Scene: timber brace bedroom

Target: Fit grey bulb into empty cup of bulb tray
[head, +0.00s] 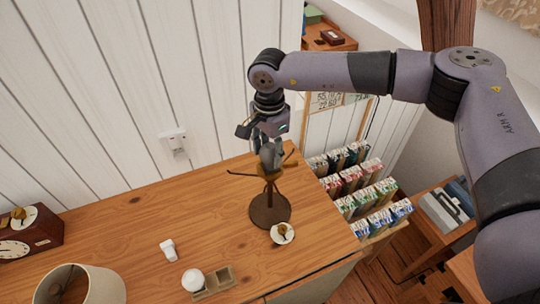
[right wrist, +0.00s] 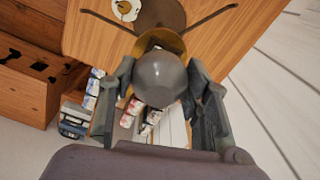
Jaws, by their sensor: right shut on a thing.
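My right gripper (head: 271,146) is above the brown lamp stand (head: 269,209), shut on the grey bulb (right wrist: 161,77). In the right wrist view the bulb sits between the two fingers, in front of the lamp's brass-coloured top. It looks to be at the lamp's socket; I cannot tell whether it is seated or just clear. The small brown bulb tray (head: 221,282) lies near the front edge of the wooden top. Its left part holds a white bulb (head: 192,280); its right cup looks empty. My left gripper is not in view.
A lampshade (head: 104,286) stands at the front left. Thin arms stick out from the lamp's top.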

